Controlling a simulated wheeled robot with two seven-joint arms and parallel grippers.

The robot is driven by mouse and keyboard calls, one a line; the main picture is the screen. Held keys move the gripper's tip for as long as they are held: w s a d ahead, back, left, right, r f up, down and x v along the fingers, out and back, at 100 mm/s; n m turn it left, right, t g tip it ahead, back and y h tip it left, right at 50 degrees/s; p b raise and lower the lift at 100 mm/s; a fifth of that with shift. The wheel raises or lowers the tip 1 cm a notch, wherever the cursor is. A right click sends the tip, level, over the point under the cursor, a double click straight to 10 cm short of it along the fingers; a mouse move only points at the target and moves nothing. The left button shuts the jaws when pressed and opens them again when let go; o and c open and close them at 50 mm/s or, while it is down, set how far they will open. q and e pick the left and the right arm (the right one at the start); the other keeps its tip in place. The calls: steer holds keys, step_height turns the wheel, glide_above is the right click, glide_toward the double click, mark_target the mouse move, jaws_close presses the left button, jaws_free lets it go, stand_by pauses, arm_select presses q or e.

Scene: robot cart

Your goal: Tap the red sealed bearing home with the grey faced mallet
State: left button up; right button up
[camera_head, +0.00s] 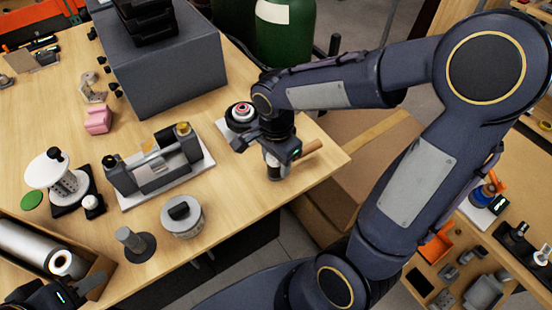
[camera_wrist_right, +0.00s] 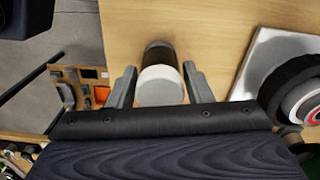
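The mallet lies near the table's right edge, its wooden handle (camera_head: 311,151) pointing right and a grey and dark head (camera_head: 275,170) below my right gripper (camera_head: 278,152). In the right wrist view a pale-faced, dark-banded cylinder (camera_wrist_right: 160,84), apparently the mallet head, sits between the fingers of my right gripper (camera_wrist_right: 160,88). Gaps show on both sides. The red-ringed bearing (camera_head: 242,110) sits in a dark round housing on a pale plate, left of my right gripper; it also shows at the wrist view's right edge (camera_wrist_right: 311,108). My left gripper (camera_head: 88,288) is partly visible at bottom left, its opening unclear.
A grey block (camera_head: 165,75) stands at the back. A fixture on a white plate (camera_head: 160,165), a round grey canister (camera_head: 182,218) and a dark-based post (camera_head: 133,243) stand left of my right gripper. A box with a roll (camera_head: 62,262) is near my left gripper.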

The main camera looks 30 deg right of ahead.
steer(key=shift+r, duration=0.1)
stand_by(0.6)
steer(key=shift+r+p, duration=0.6)
steer(key=shift+r, duration=0.2)
steer(key=c, duration=0.9)
steer(key=shift+c, duration=0.2)
step_height(320, 180, up, 8)
steer(key=p, duration=0.6)
steer(key=shift+w+r, duration=0.1)
steer(key=shift+r, duration=0.9)
